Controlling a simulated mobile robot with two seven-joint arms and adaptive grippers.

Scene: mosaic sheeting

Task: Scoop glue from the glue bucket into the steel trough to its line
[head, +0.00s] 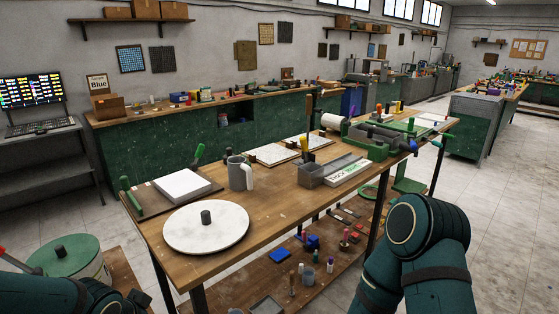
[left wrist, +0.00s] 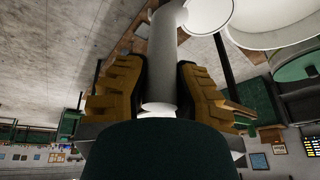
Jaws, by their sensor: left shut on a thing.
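In the left wrist view my left gripper (left wrist: 160,75) has its yellow fingers shut around a pale cylindrical handle (left wrist: 163,55). The handle leads up to a white round cup (left wrist: 207,14), cut by the top edge, likely the scoop. Which vessel is the glue bucket is unclear; a pale drum (head: 92,272) with a green lid stands at left. My right gripper is out of view.
Several small items lie on the shelf below. Bare wood lies between disc and trough.

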